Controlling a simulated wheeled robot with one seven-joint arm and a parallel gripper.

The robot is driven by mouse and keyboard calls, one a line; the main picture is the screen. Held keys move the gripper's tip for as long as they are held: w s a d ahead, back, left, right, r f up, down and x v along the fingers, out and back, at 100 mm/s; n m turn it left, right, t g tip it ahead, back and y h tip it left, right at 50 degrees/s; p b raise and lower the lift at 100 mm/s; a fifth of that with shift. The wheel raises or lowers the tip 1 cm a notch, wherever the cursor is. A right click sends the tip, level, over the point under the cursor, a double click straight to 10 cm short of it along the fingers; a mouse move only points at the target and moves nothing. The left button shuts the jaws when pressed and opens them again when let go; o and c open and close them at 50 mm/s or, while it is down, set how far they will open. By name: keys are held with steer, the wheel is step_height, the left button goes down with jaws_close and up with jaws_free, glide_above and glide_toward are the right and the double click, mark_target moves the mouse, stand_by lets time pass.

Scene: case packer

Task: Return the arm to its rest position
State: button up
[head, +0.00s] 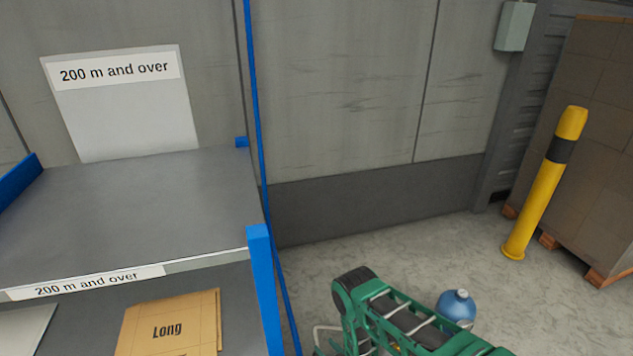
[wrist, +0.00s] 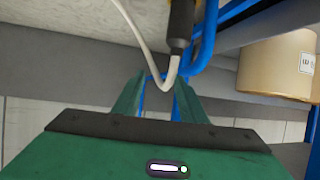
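My green arm (head: 400,318) shows at the bottom of the head view, right of the blue shelf post. Its gripper end cannot be made out there. In the wrist view my gripper (wrist: 160,88) has two green fingers standing apart, with a gap between the tips.
A shelf rack (head: 130,205) with blue posts stands at left, labelled "200 m and over". A carton marked "Long" (head: 170,325) lies on its lower level. A yellow bollard (head: 545,185), stacked cartons (head: 600,150) and a blue rounded container (head: 457,306) are at right.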

steer(key=w+d+r+m+g+h, duration=0.15)
steer(key=w+d+r, duration=0.25)
steer(key=w+r, duration=0.5)
steer(key=w+d+r+h, duration=0.2)
steer(key=w+d+r, duration=0.2)
steer(key=w+r, duration=0.45)
steer(key=s+d+r+m+g+h, duration=0.1)
steer(key=s+d+r+m+h, duration=0.1)
steer(key=d+r, duration=0.9)
steer(key=s+d+r+m+g+h, duration=0.15)
steer(key=d+r, duration=0.55)
steer(key=r, duration=0.7)
steer(key=s+d+r+m+g+h, duration=0.1)
steer(key=s+d+r+m+g, duration=0.1)
steer(key=s+d+r, duration=0.6)
steer(key=s+d+r+m+g, duration=0.2)
steer(key=s+d+r, duration=0.2)
steer(key=s+r, duration=0.8)
steer(key=s+r+m+g+y, duration=0.1)
steer(key=s+r, duration=0.2)
steer(key=s, duration=1.1)
steer(key=s+a+r+m+g+y, duration=0.1)
steer(key=s+r+m+g, duration=0.1)
steer(key=s, duration=1.3)
steer(key=shift+r, duration=0.55)
